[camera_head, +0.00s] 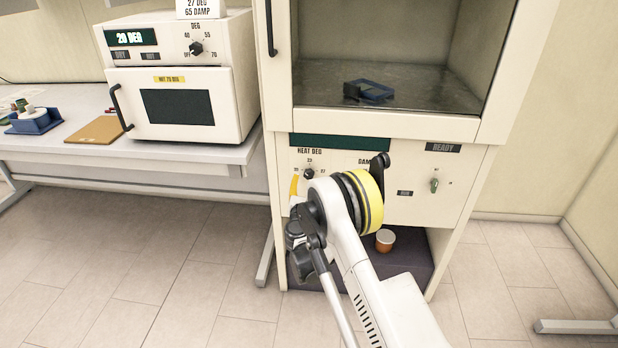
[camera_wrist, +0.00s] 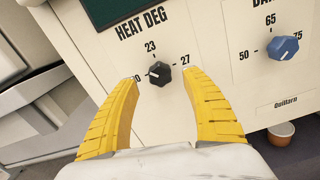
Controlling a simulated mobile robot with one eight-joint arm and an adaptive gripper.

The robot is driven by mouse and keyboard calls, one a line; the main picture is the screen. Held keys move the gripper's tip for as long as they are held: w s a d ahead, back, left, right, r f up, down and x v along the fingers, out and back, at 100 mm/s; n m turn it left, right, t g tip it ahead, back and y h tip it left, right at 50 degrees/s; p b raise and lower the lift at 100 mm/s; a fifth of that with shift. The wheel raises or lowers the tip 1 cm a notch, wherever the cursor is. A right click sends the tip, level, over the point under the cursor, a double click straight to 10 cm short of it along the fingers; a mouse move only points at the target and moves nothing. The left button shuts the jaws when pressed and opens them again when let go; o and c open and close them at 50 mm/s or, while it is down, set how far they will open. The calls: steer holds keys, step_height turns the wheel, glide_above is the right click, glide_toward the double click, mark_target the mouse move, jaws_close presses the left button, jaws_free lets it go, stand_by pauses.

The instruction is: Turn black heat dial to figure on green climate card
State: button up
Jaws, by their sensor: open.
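The black heat dial (camera_wrist: 160,73) is on the cream panel under the label HEAT DEG, with figures 20, 23 and 27 around it. It also shows in the head view (camera_head: 309,173). Its exact pointer direction is too small to tell. My gripper (camera_wrist: 161,76) is open, its yellow fingers on either side of the dial, the left fingertip partly covering the 20. I cannot tell whether they touch the dial. A card (camera_head: 200,9) reading 27 DEG, 65 DAMP stands on the small oven; it looks white here and its top is cut off.
A blue damp dial (camera_wrist: 283,48) is right of the heat dial, marked 50, 65, 75. The small oven (camera_head: 178,105) stands on the bench at left. An orange cup (camera_head: 385,240) sits below the panel.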

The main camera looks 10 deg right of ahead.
mark_target(309, 175)
steer(key=b+x, duration=0.1)
steer(key=x, duration=0.4)
steer(key=shift+c, duration=0.4)
steer(key=shift+s, duration=0.1)
steer(key=c, duration=1.1)
